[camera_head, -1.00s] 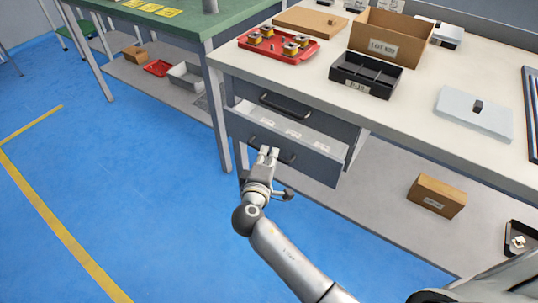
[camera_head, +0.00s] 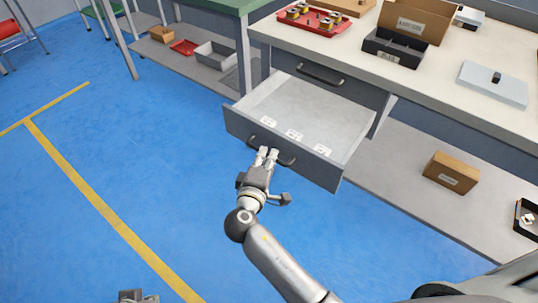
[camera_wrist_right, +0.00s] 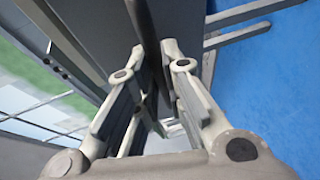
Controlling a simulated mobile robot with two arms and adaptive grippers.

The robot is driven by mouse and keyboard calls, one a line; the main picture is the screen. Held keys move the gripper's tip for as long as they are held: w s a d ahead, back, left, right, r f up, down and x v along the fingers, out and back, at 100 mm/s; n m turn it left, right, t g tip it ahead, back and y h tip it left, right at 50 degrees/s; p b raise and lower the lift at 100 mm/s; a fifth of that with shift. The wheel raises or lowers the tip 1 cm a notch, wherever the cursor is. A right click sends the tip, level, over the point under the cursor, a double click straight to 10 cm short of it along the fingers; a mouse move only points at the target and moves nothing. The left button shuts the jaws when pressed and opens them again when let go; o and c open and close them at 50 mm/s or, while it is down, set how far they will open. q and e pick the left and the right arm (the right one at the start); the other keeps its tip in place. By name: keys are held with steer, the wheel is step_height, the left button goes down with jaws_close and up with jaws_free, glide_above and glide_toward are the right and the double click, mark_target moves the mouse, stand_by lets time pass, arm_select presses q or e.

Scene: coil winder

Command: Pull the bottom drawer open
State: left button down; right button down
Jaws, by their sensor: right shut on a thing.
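The bottom drawer (camera_head: 302,110) under the white workbench stands well out from its frame, showing a pale interior with several small white labelled cards (camera_head: 294,134) near its front wall. Its grey front panel carries a dark bar handle (camera_head: 272,150). My right gripper (camera_head: 267,155) is shut on this handle. In the right wrist view the fingers (camera_wrist_right: 155,90) close on either side of a dark bar. At the bottom edge of the head view a small part of my left gripper (camera_head: 137,296) seems to show; its fingers cannot be made out.
The upper drawer (camera_head: 320,74) is shut above the open one. The benchtop holds a red tray (camera_head: 315,22), a black divided box (camera_head: 393,48) and a grey lidded case (camera_head: 493,83). A cardboard box (camera_head: 451,172) sits on the lower shelf. The blue floor (camera_head: 150,180) before the drawer is clear.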

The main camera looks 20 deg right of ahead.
stand_by(0.3)
steer(key=c, duration=1.5)
jaws_free()
steer(key=shift+c, duration=0.2)
steer(key=shift+a, duration=0.1)
steer(key=v, duration=0.7)
steer(key=shift+s+a, duration=0.1)
steer(key=shift+s, duration=0.15)
